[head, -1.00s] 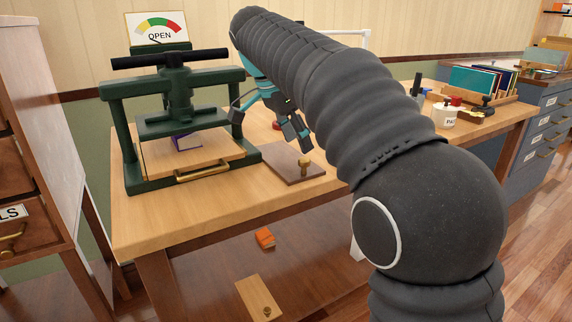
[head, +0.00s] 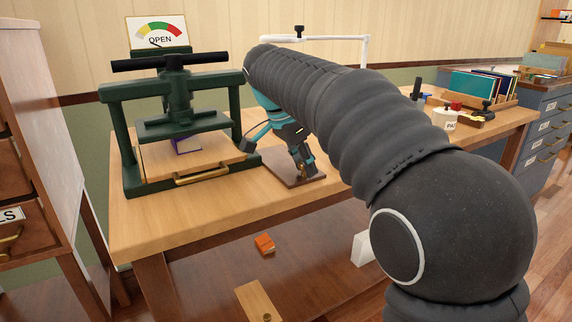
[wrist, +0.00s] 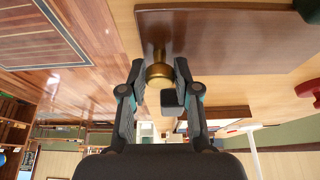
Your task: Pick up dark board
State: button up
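The dark board (head: 275,167) is a flat brown plate lying on the workbench, just right of the green press. In the wrist view the dark board (wrist: 235,42) fills the upper part, with its brass knob (wrist: 158,73) near one edge. My gripper (head: 303,172) is down over the board. In the wrist view my gripper (wrist: 160,70) is open, with one finger on each side of the knob; a gap seems to remain beside it. In the head view my fingers hide most of the knob.
The green press (head: 178,120) stands close on the left, with a purple book (head: 187,145) on its light board. An OPEN gauge (head: 158,32) is behind it. A white jar (head: 444,119) and book rack stand right. An orange book (head: 265,244) and light board (head: 256,300) lie below.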

grip_shut()
jog(key=shift+r, duration=0.1)
jog(key=shift+r+p, duration=0.75)
jog(key=shift+p, duration=0.05)
notch_tip(320, 180, up, 3)
jog(key=shift+f+p, duration=0.2)
jog(key=shift+p, duration=0.85)
jog(key=s+d+r, duration=0.2)
jog(key=d+r, duration=0.4)
jog(key=d, duration=0.5)
jog(key=shift+d+r, duration=0.2)
jog(key=shift+r, duration=0.2)
